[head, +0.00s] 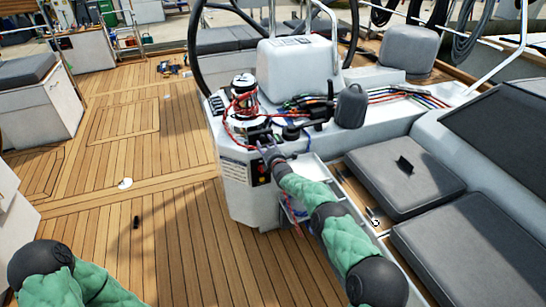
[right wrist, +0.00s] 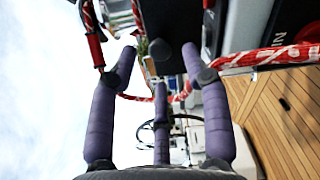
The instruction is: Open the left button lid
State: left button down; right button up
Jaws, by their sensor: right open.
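My right gripper (head: 268,149) is at the side of the white helm console (head: 236,195), close to its upper edge. A small dark panel with red and yellow marks (head: 262,172) sits on the console face just below the gripper. I cannot make out a separate left button lid; the gripper and arm cover part of this area. In the right wrist view my right gripper (right wrist: 158,68) has its purple fingers spread apart, with nothing clearly held. A red-and-white rope (right wrist: 262,56) runs across behind the fingers. My left gripper is out of view.
A winch (head: 243,88) wrapped in red rope stands on the console top. Black rope clutches (head: 308,103) and a dark grey bag (head: 351,106) are beside it. Grey cushions (head: 400,175) lie at the right. The wooden deck (head: 110,200) at the left is mostly clear.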

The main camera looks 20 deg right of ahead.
jog(key=s, duration=0.9)
jog(key=shift+d, duration=0.15)
dwell(0.4)
jog(key=s+a+f+m+g+y+p, duration=0.1)
jog(key=s+a+f+m+g, duration=0.25)
jog(key=s+f, duration=0.25)
jog(key=s+a+f+m+g+p, duration=0.2)
jog(key=s+a+f+m, duration=0.1)
jog(key=s+f+m, duration=0.25)
jog(key=s+a+f+m+g+y+p, duration=0.1)
jog(key=s+a+f+m+g, duration=0.25)
jog(key=s+f, duration=0.3)
jog(key=s+a+m+g+p, duration=0.1)
jog(key=s+m, duration=0.3)
jog(key=s, duration=0.6)
jog(key=s+a+f+m+g+y+p, duration=0.1)
jog(key=s+a+m+g, duration=0.3)
jog(key=s, duration=0.7)
jog(key=s+a+m+g+p, duration=0.1)
jog(key=s+a+m+g, duration=0.1)
jog(key=s, duration=0.8)
jog(key=m+g, duration=0.1)
jog(key=m, duration=0.1)
jog(key=shift+s+a+f+m, duration=0.2)
jog(key=shift+s+a+m, duration=0.15)
jog(key=shift+s, duration=0.05)
jog(key=shift+d, duration=0.15)
